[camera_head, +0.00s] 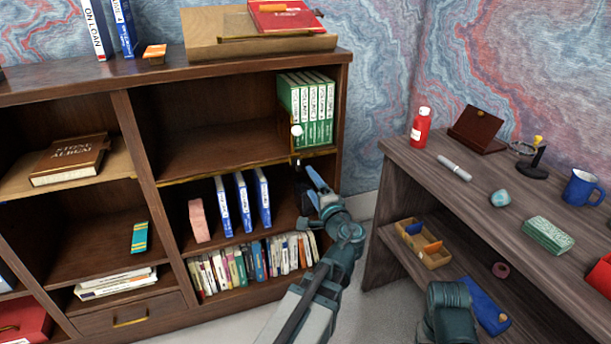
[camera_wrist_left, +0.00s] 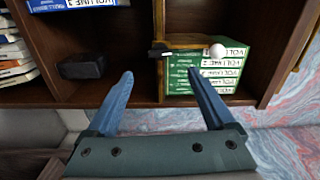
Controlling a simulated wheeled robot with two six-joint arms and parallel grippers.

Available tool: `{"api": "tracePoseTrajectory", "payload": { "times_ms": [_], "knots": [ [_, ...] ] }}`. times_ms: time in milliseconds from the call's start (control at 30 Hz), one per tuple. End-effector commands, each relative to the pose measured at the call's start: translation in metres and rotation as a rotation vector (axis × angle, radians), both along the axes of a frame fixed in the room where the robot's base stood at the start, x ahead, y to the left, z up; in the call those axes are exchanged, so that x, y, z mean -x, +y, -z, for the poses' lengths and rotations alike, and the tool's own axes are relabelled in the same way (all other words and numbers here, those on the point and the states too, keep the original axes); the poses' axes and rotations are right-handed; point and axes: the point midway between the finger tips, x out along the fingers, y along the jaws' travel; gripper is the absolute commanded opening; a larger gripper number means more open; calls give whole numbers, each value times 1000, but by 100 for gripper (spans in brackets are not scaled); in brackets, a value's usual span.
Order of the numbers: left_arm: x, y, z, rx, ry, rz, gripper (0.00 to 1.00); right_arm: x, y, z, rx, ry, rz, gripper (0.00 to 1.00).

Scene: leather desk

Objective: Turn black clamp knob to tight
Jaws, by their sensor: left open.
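The black clamp knob (camera_head: 297,162) sits at the front edge of the shelf under the green volumes, near a brass-coloured bar (camera_head: 318,152). In the left wrist view the small black knob (camera_wrist_left: 157,53) has a pale mark and lies ahead, between the lines of the two fingers. A white ball (camera_head: 297,131) stands in front of the green volumes (camera_head: 312,108); it also shows in the left wrist view (camera_wrist_left: 217,50). My left gripper (camera_head: 312,188) is open and empty, just below and apart from the knob. My right gripper is not seen.
The bookcase holds blue volumes (camera_head: 243,205) and a row of books (camera_head: 250,262) below. A dark block (camera_wrist_left: 82,66) shows left of the fingers. A desk (camera_head: 430,170) with a red bottle (camera_head: 421,127) and blue mug (camera_head: 582,188) stands right.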

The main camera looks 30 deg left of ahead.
Motion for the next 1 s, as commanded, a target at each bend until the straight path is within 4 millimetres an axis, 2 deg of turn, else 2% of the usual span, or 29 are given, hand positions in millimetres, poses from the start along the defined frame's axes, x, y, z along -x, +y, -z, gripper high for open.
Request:
{"api": "tracePoseTrajectory", "payload": {
  "times_ms": [100,333,900,1000],
  "knots": [
    [16,-17,0,0,0,3,88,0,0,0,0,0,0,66],
    [29,-34,0,0,0,1,88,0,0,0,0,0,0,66],
    [31,-37,0,1,1,0,88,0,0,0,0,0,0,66],
    [33,-38,6,31,4,-9,88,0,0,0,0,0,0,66]
  ]
}}
